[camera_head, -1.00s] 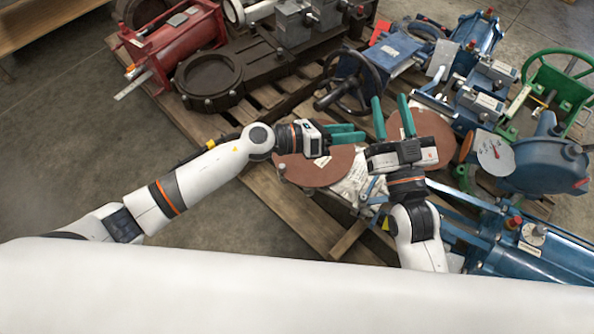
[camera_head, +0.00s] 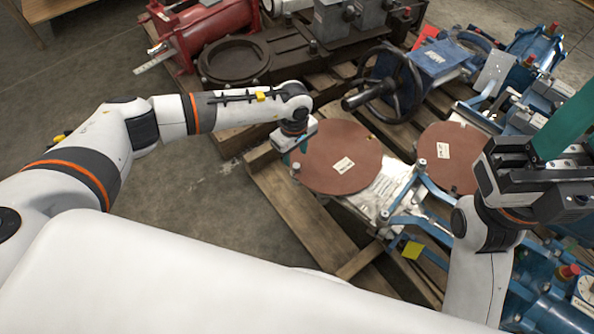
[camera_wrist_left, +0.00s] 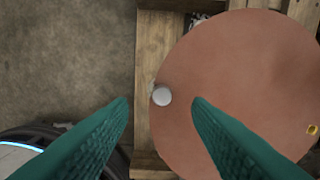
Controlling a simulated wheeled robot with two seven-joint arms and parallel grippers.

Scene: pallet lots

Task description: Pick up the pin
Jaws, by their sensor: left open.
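The pin (camera_head: 296,168) is a small grey metal piece at the left edge of a red-brown round disc (camera_head: 345,152) in the head view. In the left wrist view its round pale top (camera_wrist_left: 162,95) shows from above, between the two teal fingertips. My left gripper (camera_head: 291,155) points down over it, open, with clear gaps on both sides. How far the tips are above the pin is hard to tell. My right gripper (camera_head: 562,130) is at the right edge, with one teal finger showing and cut off by the frame; nothing is seen held.
The disc lies on a wooden pallet (camera_head: 290,215). A second brown disc (camera_head: 450,160), a blue valve with a dark handwheel (camera_head: 390,85) and blue brackets (camera_head: 425,225) crowd the right. Bare concrete floor (camera_head: 180,215) lies to the left.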

